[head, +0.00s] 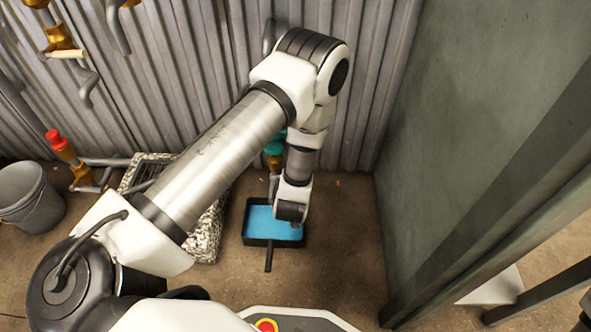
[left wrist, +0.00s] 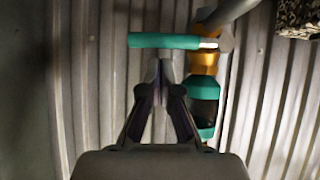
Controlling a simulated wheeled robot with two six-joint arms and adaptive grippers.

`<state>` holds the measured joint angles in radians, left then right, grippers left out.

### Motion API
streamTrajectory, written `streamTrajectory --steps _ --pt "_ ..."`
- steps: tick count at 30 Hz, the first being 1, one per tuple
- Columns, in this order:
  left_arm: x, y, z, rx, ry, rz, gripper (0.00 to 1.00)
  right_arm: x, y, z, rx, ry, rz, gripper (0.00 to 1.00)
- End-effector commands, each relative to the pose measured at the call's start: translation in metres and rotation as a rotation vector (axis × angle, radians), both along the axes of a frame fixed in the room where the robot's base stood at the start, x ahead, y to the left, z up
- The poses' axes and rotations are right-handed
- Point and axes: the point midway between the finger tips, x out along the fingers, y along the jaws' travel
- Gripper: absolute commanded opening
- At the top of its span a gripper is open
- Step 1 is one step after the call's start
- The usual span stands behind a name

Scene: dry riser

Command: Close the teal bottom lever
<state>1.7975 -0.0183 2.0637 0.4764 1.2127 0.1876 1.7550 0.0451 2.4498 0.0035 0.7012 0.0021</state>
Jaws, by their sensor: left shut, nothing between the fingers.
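The teal lever (left wrist: 163,41) lies crosswise just beyond my fingertips in the left wrist view. Its right end joins a grey pivot beside an orange valve body (left wrist: 204,62) with a teal and black fitting (left wrist: 204,100) below it in the picture. My left gripper (left wrist: 158,72) is shut and empty, its tips close to the lever's lower edge; I cannot tell whether they touch. In the head view, a teal part (head: 275,145) of the valve shows behind my left arm, which hides the lever and the left fingertips. My right gripper is not in view.
A corrugated metal wall (head: 215,45) stands behind the valve and a green-grey wall (head: 460,110) to the right. A blue tray (head: 257,222), a stone-rimmed drain (head: 206,245), a bucket (head: 30,197) and a red-topped pipe valve (head: 57,141) are nearby. Floor right of the tray is clear.

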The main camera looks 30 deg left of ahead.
Motion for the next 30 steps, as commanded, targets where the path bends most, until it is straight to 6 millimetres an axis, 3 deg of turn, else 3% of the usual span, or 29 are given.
streamTrajectory --steps 1,4,14,20,30 --pt "0.001 0.0 -0.01 0.001 -0.001 0.0 0.0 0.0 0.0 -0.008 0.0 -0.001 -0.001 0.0" --pt "0.002 0.001 -0.013 0.001 -0.001 0.0 0.0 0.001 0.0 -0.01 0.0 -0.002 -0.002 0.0" --pt "0.002 0.001 -0.013 0.003 0.002 0.0 0.0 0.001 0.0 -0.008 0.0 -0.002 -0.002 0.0" --pt "0.005 0.0 -0.024 0.053 0.034 0.0 0.0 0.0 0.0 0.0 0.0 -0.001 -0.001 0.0" --pt "0.006 0.001 -0.017 0.052 0.032 0.0 0.0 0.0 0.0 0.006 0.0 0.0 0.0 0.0"
